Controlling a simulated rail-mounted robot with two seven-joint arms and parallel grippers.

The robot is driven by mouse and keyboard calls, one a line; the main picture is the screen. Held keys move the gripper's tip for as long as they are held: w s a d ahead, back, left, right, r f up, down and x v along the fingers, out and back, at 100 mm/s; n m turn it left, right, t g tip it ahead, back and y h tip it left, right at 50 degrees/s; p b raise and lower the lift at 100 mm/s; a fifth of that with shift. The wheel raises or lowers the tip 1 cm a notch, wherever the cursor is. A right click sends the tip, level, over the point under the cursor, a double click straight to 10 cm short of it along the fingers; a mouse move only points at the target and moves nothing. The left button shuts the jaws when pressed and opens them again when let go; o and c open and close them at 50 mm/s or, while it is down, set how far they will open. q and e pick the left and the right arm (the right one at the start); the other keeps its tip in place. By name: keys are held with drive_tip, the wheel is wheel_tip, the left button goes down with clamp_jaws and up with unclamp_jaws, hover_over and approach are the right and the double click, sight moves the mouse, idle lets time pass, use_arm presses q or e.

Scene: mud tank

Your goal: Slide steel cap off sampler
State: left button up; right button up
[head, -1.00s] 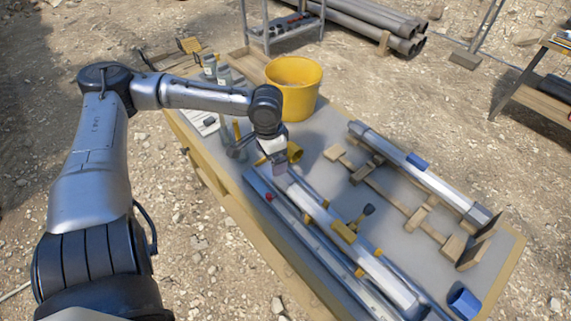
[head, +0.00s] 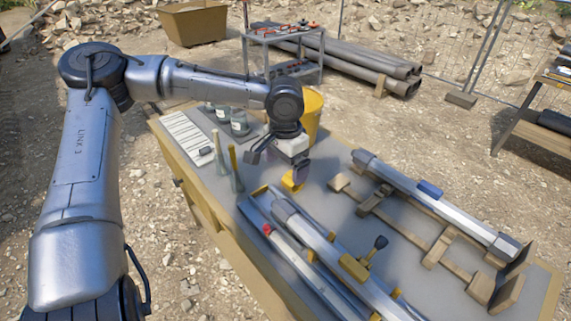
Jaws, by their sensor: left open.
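A long grey sampler tube (head: 325,244) lies along the near side of the bench, with a wider grey steel end piece (head: 284,209) at its far left end. A second steel tube (head: 455,211) lies on a wooden rack, with a grey end piece at each end. I cannot tell for certain which end piece is the steel cap. My left gripper (head: 296,179) points down just beyond the near tube's far end, apart from it. It is open, and a yellow piece (head: 290,184) shows at its fingertips; whether they touch is unclear. My right gripper is out of view.
A yellow bucket (head: 313,112) stands behind the gripper. Grey bottles (head: 239,121), a paper sheet (head: 187,137) and yellow-handled tools (head: 235,168) are at the left. The wooden rack (head: 404,232) fills the right side. A dark knob (head: 380,243) stands between the tubes.

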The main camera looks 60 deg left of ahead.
sight(286, 207)
use_arm(q)
wheel_tip(286, 207, down, 12)
drive_tip(key=b, duration=0.5)
drive_tip(key=shift+f, duration=0.1)
drive_tip(key=shift+f+b, duration=0.35)
drive_tip(key=shift+f, duration=0.5)
